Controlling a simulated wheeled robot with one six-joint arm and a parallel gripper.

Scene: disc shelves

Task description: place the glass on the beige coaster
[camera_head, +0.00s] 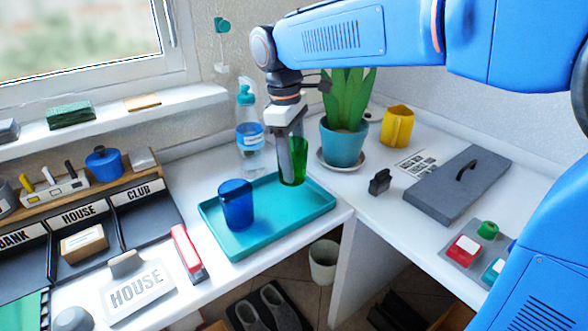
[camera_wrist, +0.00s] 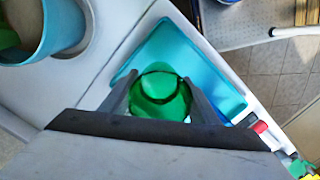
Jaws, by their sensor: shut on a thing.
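My gripper (camera_head: 291,165) is shut on a green glass (camera_head: 300,160), with a finger on either side of it. In the wrist view the green glass (camera_wrist: 160,93) sits between the two fingers, seen from above. The glass looks upright over the back right part of the teal tray (camera_head: 268,242); I cannot tell how far above it. A blue glass (camera_head: 236,204) stands on the tray. A flat beige piece (camera_head: 143,102) lies on the windowsill at the left; I cannot tell for sure that it is the coaster.
A spray bottle (camera_head: 250,135) stands behind the tray, and a potted plant (camera_head: 344,146) and a yellow mug (camera_head: 397,126) stand to the right. A red stapler (camera_head: 188,252) lies left of the tray. Labelled compartments (camera_head: 84,213) fill the left.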

